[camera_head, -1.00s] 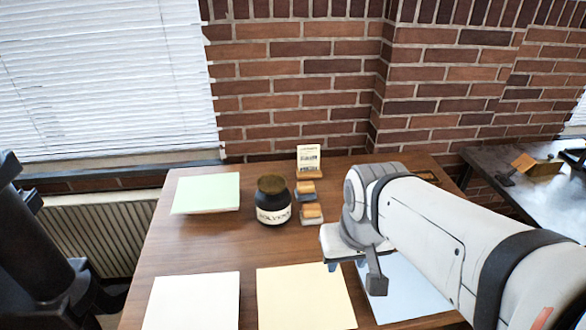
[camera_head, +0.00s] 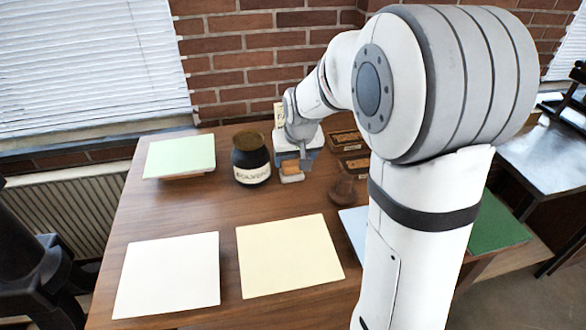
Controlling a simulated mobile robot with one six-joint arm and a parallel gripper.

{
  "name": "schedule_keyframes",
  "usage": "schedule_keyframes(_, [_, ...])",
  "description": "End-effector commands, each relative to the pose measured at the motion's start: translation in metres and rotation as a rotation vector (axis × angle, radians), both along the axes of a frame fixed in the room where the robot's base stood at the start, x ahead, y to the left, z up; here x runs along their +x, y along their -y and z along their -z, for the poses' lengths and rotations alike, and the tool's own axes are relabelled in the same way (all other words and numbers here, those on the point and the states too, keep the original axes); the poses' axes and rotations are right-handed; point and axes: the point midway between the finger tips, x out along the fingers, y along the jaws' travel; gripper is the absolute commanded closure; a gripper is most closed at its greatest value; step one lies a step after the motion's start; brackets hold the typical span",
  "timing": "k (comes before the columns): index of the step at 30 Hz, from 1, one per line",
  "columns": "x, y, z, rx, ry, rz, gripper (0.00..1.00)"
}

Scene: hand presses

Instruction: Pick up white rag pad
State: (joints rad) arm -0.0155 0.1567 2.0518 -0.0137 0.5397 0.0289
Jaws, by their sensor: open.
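A small pad with a tan wooden top and a pale whitish base, which looks like the white rag pad (camera_head: 291,173), sits on the wooden table just right of the solvent jar. My gripper (camera_head: 293,158) is open, pointing down just behind and above this pad. I cannot tell whether the fingers touch it. A second, similar pad with a bluish base stood behind the pale one in the earlier view; it is now mostly or fully hidden by my gripper.
The dark solvent jar (camera_head: 251,160) stands close left of the pads. A dark wooden-handled tool (camera_head: 342,191) and small wooden trays (camera_head: 346,141) are to the right. Green (camera_head: 180,156), white (camera_head: 168,272) and cream (camera_head: 288,254) sheets lie around; my arm covers much of a blue sheet (camera_head: 355,228).

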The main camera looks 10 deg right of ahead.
Motion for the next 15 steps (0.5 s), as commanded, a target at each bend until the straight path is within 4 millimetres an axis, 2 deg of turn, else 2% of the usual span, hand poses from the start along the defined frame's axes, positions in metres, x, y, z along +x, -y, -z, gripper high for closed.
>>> schedule_keyframes(10, [0.021,-0.004,0.042,0.000,-0.005,-0.001,0.30])
schedule_keyframes(15, [0.026,-0.004,0.053,0.000,-0.002,-0.001,0.30])
